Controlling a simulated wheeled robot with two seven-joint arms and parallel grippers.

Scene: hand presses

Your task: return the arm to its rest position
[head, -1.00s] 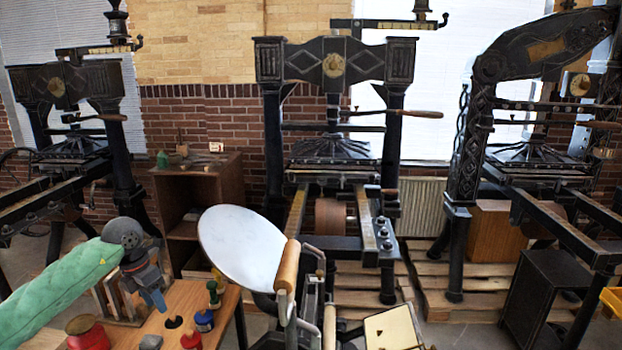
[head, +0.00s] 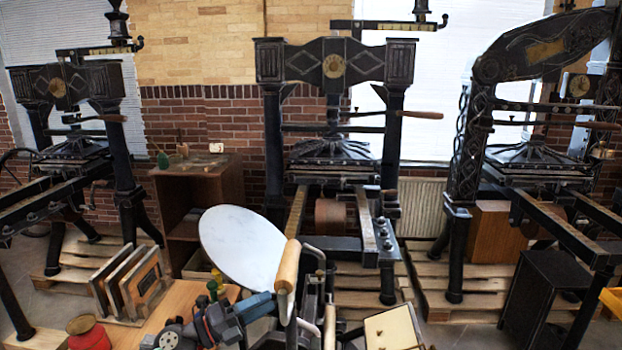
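My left gripper (head: 262,306) is low in the head view, left of centre, in front of the table's right part. Its grey and blue parts point right, near the lower edge of the pale round disc (head: 240,248). Its fingertips are seen edge-on, so I cannot tell whether it is open or shut, and I see nothing held in it. Part of my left arm (head: 168,341) shows at the bottom edge. My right gripper is not in view.
A wooden table (head: 180,297) holds a red tin (head: 88,333) and upright framed panels (head: 130,283). Beside my gripper stand the disc and a wooden-handled press (head: 288,266). Large black presses (head: 335,62) stand behind on pallets. A yellow edge (head: 612,300) is at far right.

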